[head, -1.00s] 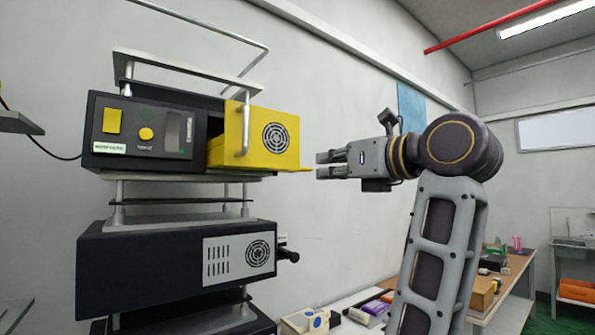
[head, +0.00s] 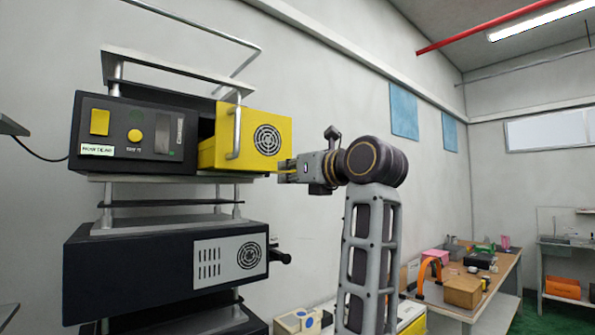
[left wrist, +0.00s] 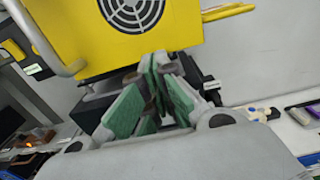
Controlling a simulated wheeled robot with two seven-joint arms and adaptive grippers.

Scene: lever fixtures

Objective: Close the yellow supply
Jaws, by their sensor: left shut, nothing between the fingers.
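The yellow supply (head: 262,137) is a box-shaped unit with a round vent and a silver vertical handle (head: 237,131). It juts out to the right from a dark housing (head: 125,150) on the upper level of the rack. In the left wrist view, the yellow front (left wrist: 140,45) fills the top, just beyond the green-padded fingers (left wrist: 156,68). My right gripper is not in view.
A second dark unit (head: 130,268) with a grey vent panel and a black knob (head: 281,257) sits below. A wooden workbench (head: 490,288) with boxes and tools stands at the right.

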